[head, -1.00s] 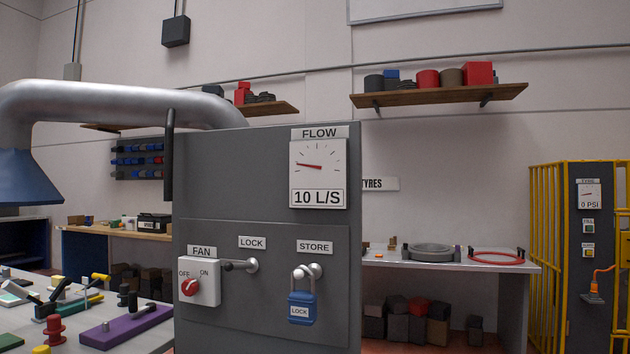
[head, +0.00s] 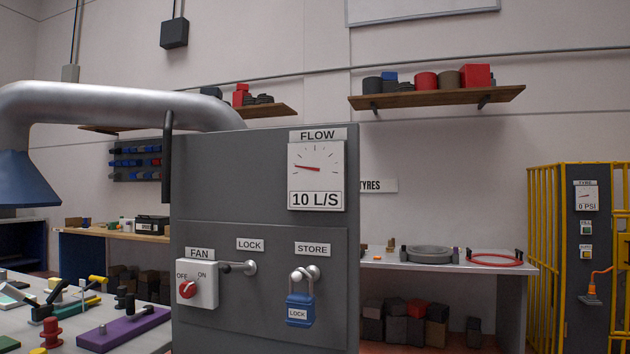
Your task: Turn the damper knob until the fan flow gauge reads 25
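The flow gauge (head: 316,170) is on the upper right of a grey cabinet front (head: 235,180). Its red needle points left and its label reads 10 L/S. Below left is the white fan switch box (head: 207,284) with a red knob (head: 187,290), marked OFF and ON; the knob's exact setting is hard to tell. A metal pin or handle (head: 248,267) sits under the LOCK label. A blue padlock (head: 299,309) hangs under the STORE label. No knob labelled damper is visible. Neither of my grippers is in view.
A silver duct (head: 110,103) runs into the cabinet from the left, above a blue hood (head: 25,180). A bench (head: 135,340) with tools is at lower left. A yellow cage (head: 545,230) with a tyre gauge (head: 585,196) stands at right.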

